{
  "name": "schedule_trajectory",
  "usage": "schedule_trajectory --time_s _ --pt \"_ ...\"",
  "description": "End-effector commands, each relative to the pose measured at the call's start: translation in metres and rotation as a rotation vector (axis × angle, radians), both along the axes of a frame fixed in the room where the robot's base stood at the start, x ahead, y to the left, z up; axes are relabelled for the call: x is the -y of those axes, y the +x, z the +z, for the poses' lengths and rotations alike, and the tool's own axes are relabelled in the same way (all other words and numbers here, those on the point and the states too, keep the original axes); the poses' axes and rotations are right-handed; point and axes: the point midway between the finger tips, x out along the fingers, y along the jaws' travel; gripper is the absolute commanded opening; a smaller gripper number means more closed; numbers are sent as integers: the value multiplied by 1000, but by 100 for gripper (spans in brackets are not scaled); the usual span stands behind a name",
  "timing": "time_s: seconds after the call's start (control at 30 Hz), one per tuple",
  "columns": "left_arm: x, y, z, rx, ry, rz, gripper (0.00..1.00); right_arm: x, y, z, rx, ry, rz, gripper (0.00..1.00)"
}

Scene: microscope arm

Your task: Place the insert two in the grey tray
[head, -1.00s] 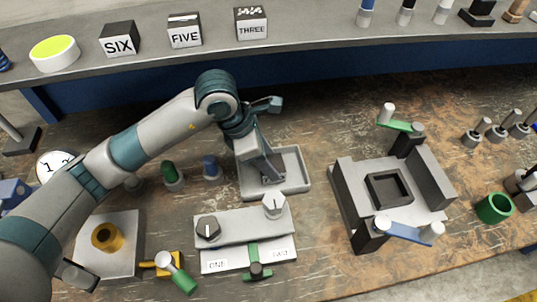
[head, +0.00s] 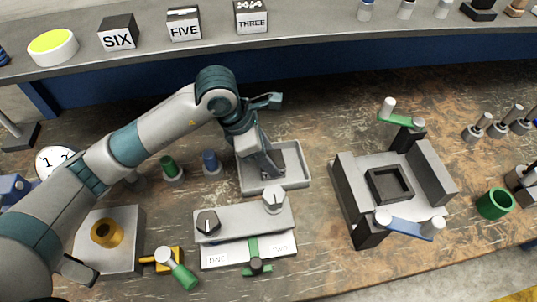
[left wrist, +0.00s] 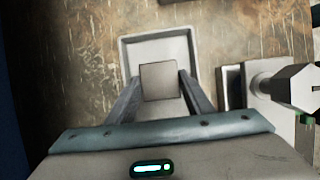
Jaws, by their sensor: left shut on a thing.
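The grey tray (head: 297,180) lies on the bench in the middle of the head view, and it also shows in the left wrist view (left wrist: 160,48). My left gripper (head: 272,168) is over the tray, pointing down. Its two fingers, seen in the left wrist view (left wrist: 163,88), are shut on a square grey block (left wrist: 159,82), which I take for insert two. The block appears inside the tray's outline; whether it touches the tray floor I cannot tell. No label shows on its visible face. In the head view the fingers partly hide it. My right gripper is not in view.
A grey fixture (head: 240,217) with two knobs and labels ONE and TWO stands just in front of the tray. A larger clamp fixture (head: 432,175) with a dark square frame is to the right. Blue (head: 211,163) and green (head: 170,168) pegs stand left of the tray.

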Motion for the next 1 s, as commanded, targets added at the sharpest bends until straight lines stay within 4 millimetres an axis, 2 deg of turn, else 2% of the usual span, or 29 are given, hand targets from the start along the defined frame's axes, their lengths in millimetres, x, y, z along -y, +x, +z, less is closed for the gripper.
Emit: schedule_trajectory --time_s 0.03,0.1,0.47,0.57,0.67,0.73,0.83,1.0 --pt "0 0 0 0 0 0 54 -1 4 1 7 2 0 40" --pt "0 0 0 0 0 0 65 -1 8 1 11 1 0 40" --pt "0 0 1 0 0 0 65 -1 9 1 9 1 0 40" --pt "0 0 2 0 0 0 65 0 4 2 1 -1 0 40" --pt "-1 0 5 1 -1 0 65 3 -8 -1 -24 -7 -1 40" --pt "-4 0 12 3 0 1 65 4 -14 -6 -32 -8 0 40" --pt "-10 -1 26 5 -1 -1 65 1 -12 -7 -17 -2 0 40" --pt "-22 -3 56 5 0 0 65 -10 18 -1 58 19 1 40"
